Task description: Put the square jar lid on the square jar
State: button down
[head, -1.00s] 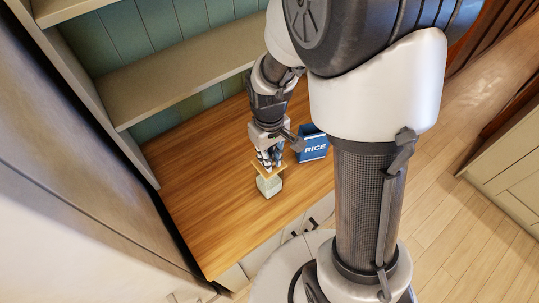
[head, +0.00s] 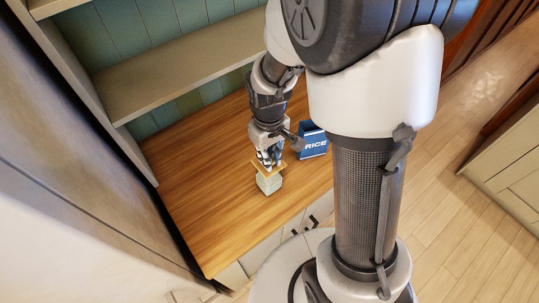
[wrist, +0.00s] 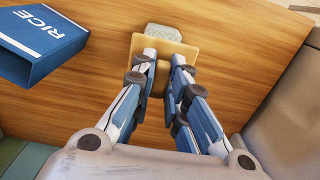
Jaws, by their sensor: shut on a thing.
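The square jar (head: 270,185) is pale, grey-green and speckled, and stands upright on the wooden counter. The square jar lid (head: 265,170) is a flat tan wooden plate over the jar's top in the head view. My gripper (head: 269,161) is shut on the lid from above. In the wrist view the lid (wrist: 183,52) shows at my fingertips (wrist: 164,62), and part of the jar (wrist: 163,32) sticks out past its far edge. The lid hides the rest of the jar. I cannot tell whether lid and jar touch.
A blue rice box (head: 313,143) stands to the right of my gripper, also at the upper left in the wrist view (wrist: 42,40). A shelf (head: 180,75) runs above the back of the counter (head: 200,195). The counter left of the jar is clear.

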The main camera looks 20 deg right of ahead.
jog(key=shift+f+b, duration=0.3)
jog(key=shift+f, duration=0.15)
jog(key=c, duration=1.5)
grip_release()
notch_tip(320, 180, up, 12)
jog(key=shift+r, duration=0.1)
jog(key=s+m+t+b, duration=0.1)
jog(key=s+b, duration=0.1)
jog(key=s, duration=0.3)
jog(key=s+r+m+t+b, duration=0.1)
jog(key=s+t+b, duration=0.1)
jog(key=s, duration=0.3)
jog(key=s+r+m+t+b, duration=0.1)
jog(key=s+b, duration=0.1)
jog(key=s, duration=0.2)
jog(key=shift+s+m+t+b, duration=0.3)
jog(key=shift+s+t+b, duration=0.1)
